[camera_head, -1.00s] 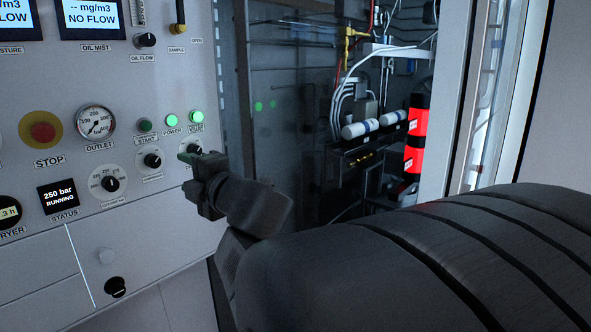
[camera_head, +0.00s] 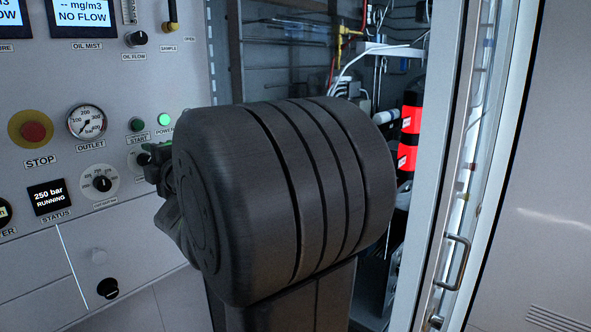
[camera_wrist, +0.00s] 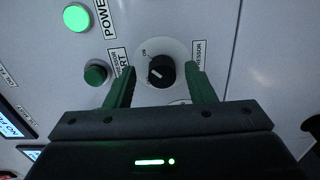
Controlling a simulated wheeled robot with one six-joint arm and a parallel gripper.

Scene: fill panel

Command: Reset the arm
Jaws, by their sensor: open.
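My gripper (camera_wrist: 160,90) is open in the wrist view, with its two green fingers apart on either side of a black rotary knob (camera_wrist: 161,71). The fingers do not appear to touch the knob; how far they stand from it is hard to tell. In the head view my own dark arm covers most of the gripper, and only a little of it (camera_head: 157,165) shows at the panel's right side. The light grey control panel (camera_head: 75,75) carries the knob, whose face in the head view is mostly hidden behind my arm.
A red stop button (camera_head: 33,132), an outlet gauge (camera_head: 87,122) and a selector knob (camera_head: 102,183) sit left of my gripper. A status display (camera_head: 49,196) reads 250 bar RUNNING. An open cabinet with red-black cylinder (camera_head: 410,135) and a door with a handle (camera_head: 459,262) stand right.

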